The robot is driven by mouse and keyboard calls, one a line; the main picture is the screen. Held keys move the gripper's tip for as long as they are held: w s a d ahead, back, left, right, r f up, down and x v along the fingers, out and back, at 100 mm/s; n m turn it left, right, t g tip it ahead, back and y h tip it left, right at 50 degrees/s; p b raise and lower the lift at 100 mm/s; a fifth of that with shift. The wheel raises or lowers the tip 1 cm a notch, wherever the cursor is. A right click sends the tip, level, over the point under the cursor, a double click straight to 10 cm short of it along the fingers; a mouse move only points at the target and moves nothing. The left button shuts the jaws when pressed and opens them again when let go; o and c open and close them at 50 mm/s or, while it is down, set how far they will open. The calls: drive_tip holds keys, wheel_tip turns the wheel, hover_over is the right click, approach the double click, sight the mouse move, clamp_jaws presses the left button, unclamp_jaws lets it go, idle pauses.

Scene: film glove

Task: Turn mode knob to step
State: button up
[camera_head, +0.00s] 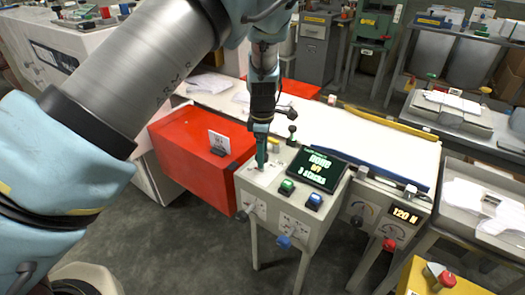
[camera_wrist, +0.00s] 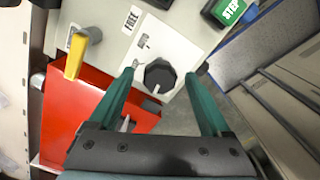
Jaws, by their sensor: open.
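A black faceted knob (camera_wrist: 160,75) sits on a white label plate (camera_wrist: 178,50) on top of a grey control box (camera_head: 300,222); I take it to be the mode knob. My gripper (camera_head: 262,164) points down over the plate in the head view, hiding the knob there. In the wrist view my gripper (camera_wrist: 159,76) is open, with one teal fingertip on each side of the knob; I cannot tell whether they touch it. A tilted screen (camera_head: 318,168) on the box shows green and yellow text, including "OFF".
A green button (camera_head: 287,186) and a blue button (camera_head: 315,200) are close to my gripper. A yellow lever (camera_wrist: 78,50) stands left of the knob in the wrist view. A red cabinet (camera_head: 190,155) adjoins the box, and a white conveyor bed (camera_head: 350,140) lies behind.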

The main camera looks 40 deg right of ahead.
clamp_jaws()
idle(0.7)
